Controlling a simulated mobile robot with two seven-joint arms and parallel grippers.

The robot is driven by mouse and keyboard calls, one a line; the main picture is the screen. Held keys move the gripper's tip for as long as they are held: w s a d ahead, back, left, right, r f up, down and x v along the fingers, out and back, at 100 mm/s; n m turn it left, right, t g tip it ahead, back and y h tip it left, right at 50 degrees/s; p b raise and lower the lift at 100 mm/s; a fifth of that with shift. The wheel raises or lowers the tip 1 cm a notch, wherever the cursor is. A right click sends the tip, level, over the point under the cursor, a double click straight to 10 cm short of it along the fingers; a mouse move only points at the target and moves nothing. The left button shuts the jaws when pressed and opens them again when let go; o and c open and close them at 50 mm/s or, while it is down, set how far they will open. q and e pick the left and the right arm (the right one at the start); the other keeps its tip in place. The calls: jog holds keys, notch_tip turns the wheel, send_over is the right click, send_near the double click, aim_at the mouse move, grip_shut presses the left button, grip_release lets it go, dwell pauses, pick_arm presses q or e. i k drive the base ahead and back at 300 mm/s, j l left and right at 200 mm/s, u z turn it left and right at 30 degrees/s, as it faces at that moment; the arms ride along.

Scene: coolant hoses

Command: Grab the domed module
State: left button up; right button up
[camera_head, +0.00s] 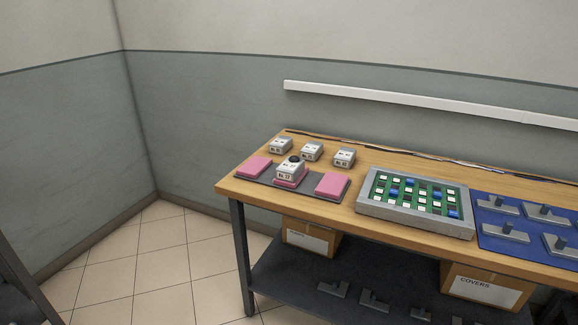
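The domed module (291,170) is a small white and grey box with a black dome on its top. It sits on the middle pink pad of a dark grey mat (311,189) at the left end of the wooden table. Three similar modules without a visible dome stand behind it: one at the left (280,146), one in the middle (312,151) and one at the right (344,158). Neither of my grippers is in view.
Pink pads (254,167) and (332,184) flank the domed module. A grey-framed tray (413,219) with a green board and several blocks lies to the right. A blue mat (491,234) holds grey brackets. Cardboard boxes (310,239) stand below on the shelf.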

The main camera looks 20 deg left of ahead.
aim_at(290, 170)
jog(key=i+j, duration=0.15)
jog(key=j, duration=0.35)
jog(key=i+j+z, duration=0.1)
jog(key=j, duration=0.4)
jog(key=i+j+z, duration=0.1)
jog(key=j, duration=0.4)
jog(key=i+j, duration=0.2)
jog(key=j, duration=0.35)
jog(key=i+j+z, duration=0.1)
jog(key=j, duration=0.4)
jog(key=i+j, duration=0.15)
jog(key=j, duration=0.4)
jog(key=i+j+z, duration=0.1)
jog(key=j, duration=0.4)
